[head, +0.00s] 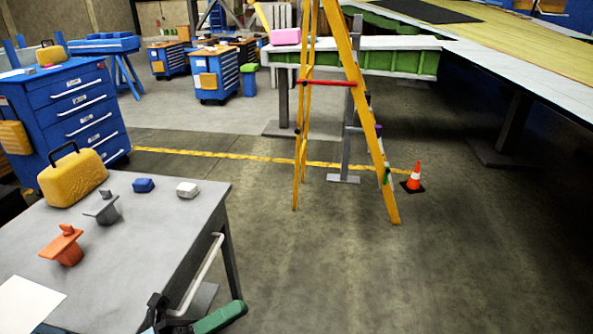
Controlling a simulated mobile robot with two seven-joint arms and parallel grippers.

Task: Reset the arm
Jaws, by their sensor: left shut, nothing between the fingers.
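My left gripper (158,303) is at the bottom edge of the head view, dark and only partly visible, at the front edge of the grey worktable (155,240). It is shut and holds nothing. My right gripper is not in view. On the table stand an orange-red part (64,249) and a grey part (102,209), each with a plate and a raised block. A blue block (144,185) and a white block (187,189) lie farther back. The gripper is apart from all of these.
A yellow case (73,177) stands at the table's back left, before a blue drawer cabinet (75,110). A pale handrail (200,272) runs along the table's right side. A yellow stepladder (355,90) and an orange cone (415,176) stand beyond. The floor between is clear.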

